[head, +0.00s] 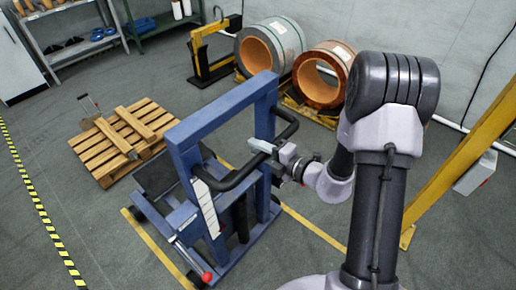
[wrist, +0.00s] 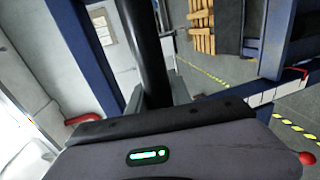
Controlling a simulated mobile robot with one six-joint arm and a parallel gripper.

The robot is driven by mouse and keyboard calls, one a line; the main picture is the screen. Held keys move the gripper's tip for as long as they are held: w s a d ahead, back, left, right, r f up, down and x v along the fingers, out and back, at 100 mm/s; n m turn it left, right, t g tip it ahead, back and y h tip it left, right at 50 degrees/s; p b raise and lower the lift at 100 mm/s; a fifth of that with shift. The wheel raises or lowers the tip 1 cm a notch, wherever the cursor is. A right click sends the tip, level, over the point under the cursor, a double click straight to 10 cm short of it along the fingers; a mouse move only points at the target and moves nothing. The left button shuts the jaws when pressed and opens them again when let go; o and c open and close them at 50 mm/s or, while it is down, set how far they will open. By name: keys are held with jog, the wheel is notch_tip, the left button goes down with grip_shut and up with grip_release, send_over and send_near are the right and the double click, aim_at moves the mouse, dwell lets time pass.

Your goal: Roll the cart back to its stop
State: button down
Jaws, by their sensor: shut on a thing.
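The cart (head: 183,140) is a blue upright frame on a low wheeled base, standing in the middle of the head view. Its black push handle (head: 236,178) faces my arm. My gripper (head: 262,147) is shut on this handle at its middle part. In the wrist view the handle (wrist: 143,45) runs as a dark bar up from between the jaws, and the fingertips are mostly hidden. A red-knobbed lever (head: 207,277) sits low at the cart's near side. I cannot make out a stop for the cart.
Yellow floor lines (head: 315,229) run beside the cart. A wooden pallet (head: 120,150) lies behind it to the left. Copper coils (head: 270,48) stand at the back, and a yellow post (head: 460,165) rises at right. Open floor lies at left, by a yellow-black stripe (head: 40,210).

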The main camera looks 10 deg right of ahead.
dwell(0.4)
jog(key=shift+w+a+r+p, duration=0.1)
jog(key=shift+w+a+p, duration=0.4)
jog(key=shift+w+p, duration=0.3)
jog(key=c, duration=1.2)
grip_release()
jog(key=shift+a, duration=0.1)
jog(key=shift+o, duration=0.2)
jog(key=p+v, duration=0.3)
jog(key=v, duration=1.4)
jog(key=shift+s+d+p, duration=0.25)
jog(key=shift+p, duration=0.05)
